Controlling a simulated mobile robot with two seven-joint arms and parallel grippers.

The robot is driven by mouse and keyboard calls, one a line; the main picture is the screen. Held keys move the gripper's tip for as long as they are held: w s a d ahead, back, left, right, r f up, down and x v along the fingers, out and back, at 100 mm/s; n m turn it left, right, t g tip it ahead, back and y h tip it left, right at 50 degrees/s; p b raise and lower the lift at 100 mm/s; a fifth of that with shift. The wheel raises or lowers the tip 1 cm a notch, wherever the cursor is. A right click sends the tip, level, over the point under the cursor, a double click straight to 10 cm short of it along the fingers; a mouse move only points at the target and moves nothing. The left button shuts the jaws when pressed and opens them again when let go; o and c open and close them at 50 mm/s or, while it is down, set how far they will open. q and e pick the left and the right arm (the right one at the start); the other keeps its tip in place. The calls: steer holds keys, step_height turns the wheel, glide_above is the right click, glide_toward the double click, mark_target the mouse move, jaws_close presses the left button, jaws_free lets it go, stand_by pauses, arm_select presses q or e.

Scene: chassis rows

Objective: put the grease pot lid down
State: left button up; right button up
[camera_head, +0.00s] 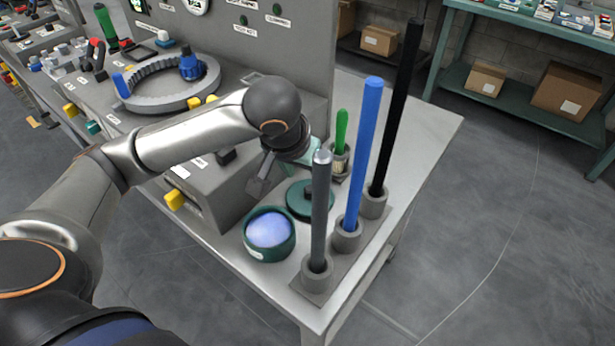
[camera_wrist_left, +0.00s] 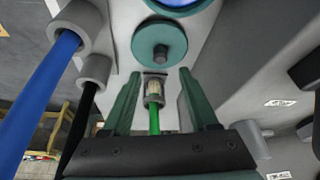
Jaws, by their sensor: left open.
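The grease pot lid (camera_head: 297,203), a dark green disc with a knob, lies flat on the bench top beside the pot. It also shows in the left wrist view (camera_wrist_left: 143,50), just beyond the fingertips. The green grease pot (camera_head: 288,248) stands uncovered with pale blue grease inside; only its edge shows in the left wrist view (camera_wrist_left: 176,5). My left gripper (camera_head: 285,172) is open above the bench, near the lid and apart from it. In the left wrist view the gap between the fingers (camera_wrist_left: 160,73) holds nothing gripped. My right gripper is not seen.
A green-handled tool (camera_head: 341,130) stands in a small holder close to my left gripper. Tall grey (camera_head: 320,215), blue (camera_head: 364,150) and black (camera_head: 397,110) rods stand upright in sockets to the right. A grey box stands left of the pot. Free bench lies at the far right.

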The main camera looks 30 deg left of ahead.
arm_select(q)
steer(key=p+v, duration=0.1)
steer(key=v, duration=0.4)
steer(key=shift+w, duration=0.1)
